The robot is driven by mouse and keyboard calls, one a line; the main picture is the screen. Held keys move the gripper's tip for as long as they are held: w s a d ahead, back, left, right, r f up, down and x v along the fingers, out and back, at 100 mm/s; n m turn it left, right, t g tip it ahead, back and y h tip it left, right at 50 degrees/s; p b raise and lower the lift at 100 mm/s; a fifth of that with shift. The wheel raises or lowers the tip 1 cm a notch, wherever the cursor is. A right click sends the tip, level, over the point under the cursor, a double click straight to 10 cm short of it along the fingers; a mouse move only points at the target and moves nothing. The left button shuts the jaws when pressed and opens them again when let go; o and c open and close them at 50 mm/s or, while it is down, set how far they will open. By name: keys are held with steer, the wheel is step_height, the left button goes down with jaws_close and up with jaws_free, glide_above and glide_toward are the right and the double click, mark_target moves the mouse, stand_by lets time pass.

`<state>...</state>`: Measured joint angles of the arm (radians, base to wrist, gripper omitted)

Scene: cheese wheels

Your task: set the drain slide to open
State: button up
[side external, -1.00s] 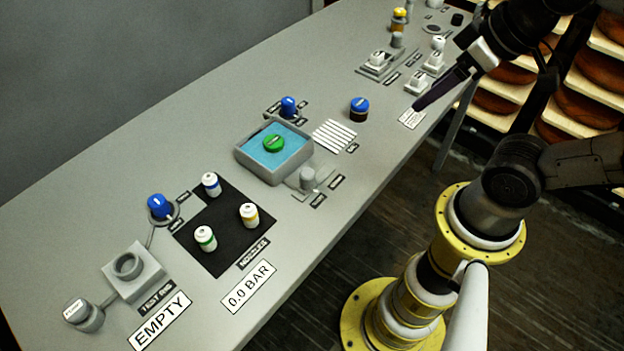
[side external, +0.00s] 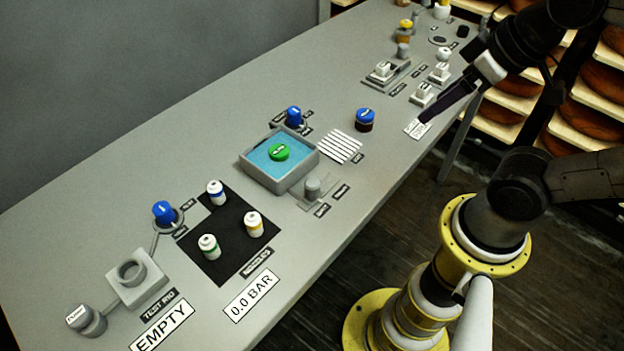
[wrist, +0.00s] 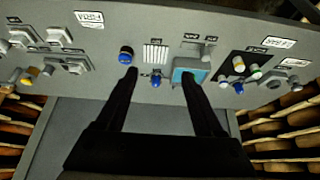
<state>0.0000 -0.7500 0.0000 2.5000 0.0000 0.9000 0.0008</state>
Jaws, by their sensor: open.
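A small grey knob (side external: 313,187) stands on a flat slide plate at the front right corner of the blue-filled tank (side external: 248,172). I take this knob to be the drain slide. Two dark labels lie beside it, too small to read, so I cannot tell its setting. In the wrist view the grey knob (wrist: 206,55) shows just beyond the tank (wrist: 179,65). My gripper (side external: 425,118) is in the upper right, over the table's front edge near a white sign, well away from the knob. In the wrist view its fingers (wrist: 159,74) are spread apart with nothing between them.
A green disc (side external: 279,152) is in the tank. A blue-topped knob (side external: 365,115) and a white striped grate (side external: 340,147) lie between my gripper and the slide. Several small bottles stand on a black mat (side external: 217,262). White switches (side external: 422,93) stand near my gripper.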

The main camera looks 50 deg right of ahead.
steer(key=m+g, duration=0.2)
steer(key=g, duration=0.4)
glide_above(313, 183)
step_height(313, 183, down, 6)
step_height(313, 183, down, 13)
steer(key=shift+f, duration=0.2)
jaws_close()
